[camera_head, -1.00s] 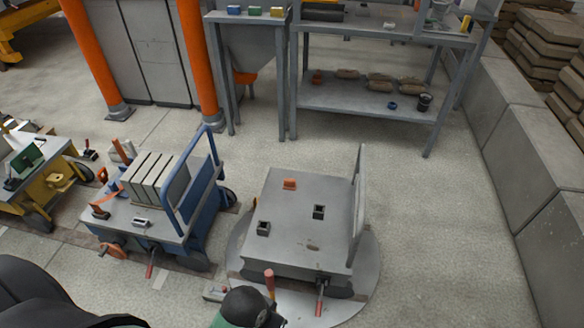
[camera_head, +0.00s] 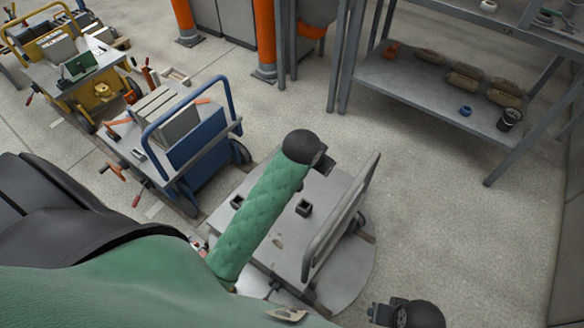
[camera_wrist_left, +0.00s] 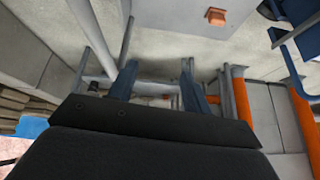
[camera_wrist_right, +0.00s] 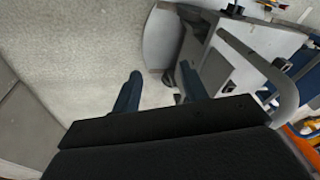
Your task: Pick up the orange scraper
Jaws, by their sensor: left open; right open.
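A small orange piece (camera_wrist_left: 216,16), seemingly the orange scraper, lies on the grey cart top (camera_wrist_left: 185,25) at the top of the left wrist view. In the head view my left arm hides it. My left gripper (camera_wrist_left: 157,72) is open and empty, apart from the orange piece. In the head view my left gripper (camera_head: 322,163) is over the grey cart (camera_head: 325,190), its fingers mostly hidden. My right gripper (camera_wrist_right: 160,74) is open and empty. In the head view my right gripper (camera_head: 378,314) is low, right of the cart.
Two dark square sockets stand on the grey cart, one at its middle (camera_head: 303,207). A raised handle frame (camera_head: 340,215) edges its right side. A blue cart (camera_head: 195,140) with grey slabs stands left. A steel shelf table (camera_head: 430,105) stands behind. Floor to the right is clear.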

